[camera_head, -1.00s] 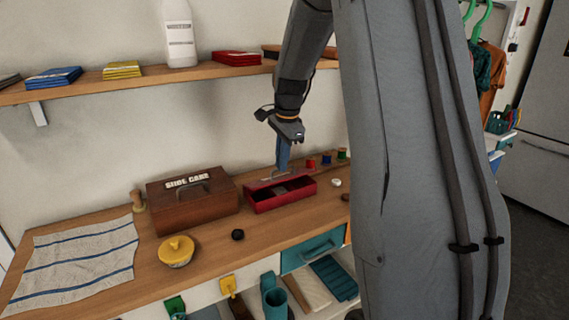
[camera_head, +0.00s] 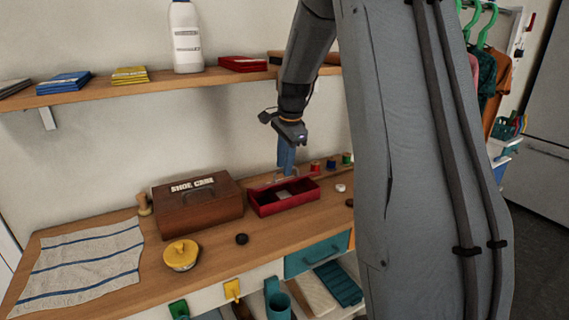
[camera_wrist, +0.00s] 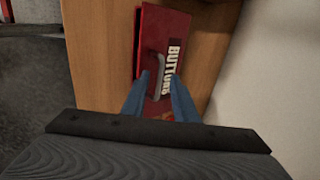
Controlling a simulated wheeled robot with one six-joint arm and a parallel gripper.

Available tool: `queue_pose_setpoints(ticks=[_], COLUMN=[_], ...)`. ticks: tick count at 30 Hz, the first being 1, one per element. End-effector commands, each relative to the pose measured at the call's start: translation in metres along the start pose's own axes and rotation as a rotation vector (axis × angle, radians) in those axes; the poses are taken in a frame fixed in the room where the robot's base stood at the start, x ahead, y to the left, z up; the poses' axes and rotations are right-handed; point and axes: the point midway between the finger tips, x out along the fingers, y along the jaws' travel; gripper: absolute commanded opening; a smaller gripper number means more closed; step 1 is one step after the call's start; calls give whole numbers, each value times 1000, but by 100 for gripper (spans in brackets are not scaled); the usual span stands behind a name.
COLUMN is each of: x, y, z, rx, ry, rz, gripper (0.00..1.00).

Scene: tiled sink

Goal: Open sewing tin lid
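A red tin (camera_head: 258,207) stands open on the wooden bench in the head view. Its inside shows, with dark and grey contents. Its lid, labelled BUTTONS (camera_wrist: 174,65), has a grey loop handle (camera_wrist: 157,72) and fills the middle of the wrist view. In the head view the lid seems swung up at the tin's back edge, mostly hidden. My gripper (camera_head: 286,165) points down behind the tin's opening. In the wrist view its two blue fingers (camera_wrist: 159,80) are apart, one on each side of the handle. I cannot tell whether they touch it.
A brown SHOE CARE box (camera_head: 197,205) stands left of the tin. Thread spools (camera_head: 331,164) stand close behind right. A yellow lidded pot (camera_head: 180,255), a black disc (camera_head: 241,239) and a striped cloth (camera_head: 88,262) lie in front and left. A shelf (camera_head: 130,86) hangs above.

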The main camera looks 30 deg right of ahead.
Motion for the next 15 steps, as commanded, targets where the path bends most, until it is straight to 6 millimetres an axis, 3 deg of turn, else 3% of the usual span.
queue_pose_setpoints(ticks=[7,15], x=[-6,-48], y=[0,-1], z=[0,0], rx=[0,1], ry=[0,1], rz=[-1,-4], gripper=[26,26])
